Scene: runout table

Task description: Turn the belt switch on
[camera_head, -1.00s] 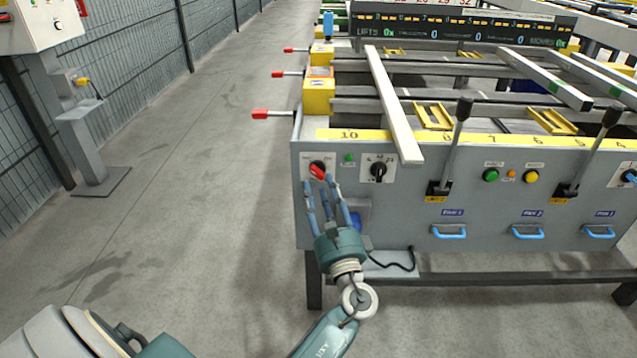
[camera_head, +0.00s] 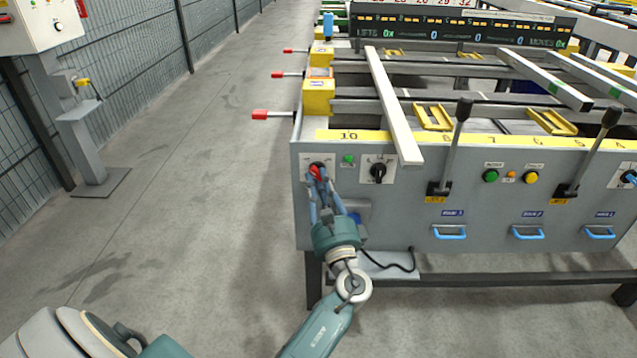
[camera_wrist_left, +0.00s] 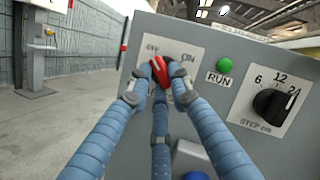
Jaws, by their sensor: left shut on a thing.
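The belt switch (camera_head: 315,171) is a red knob on a white plate at the left end of the grey panel. In the left wrist view the red knob (camera_wrist_left: 160,68) sits under the words OFF and ON, and it is tilted, its upper end leaning left toward OFF. My left gripper (camera_head: 318,178) is shut on the knob, with its blue fingers around it, as the left wrist view also shows (camera_wrist_left: 160,80). The fingers hide part of the knob. My right gripper is not in view.
A green RUN button (camera_wrist_left: 225,65) and a black STEP dial (camera_head: 378,170) are just right of the switch. A pale bar (camera_head: 393,105) overhangs the panel top. Black levers (camera_head: 452,145) stand farther right. The floor (camera_head: 190,200) at left is clear.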

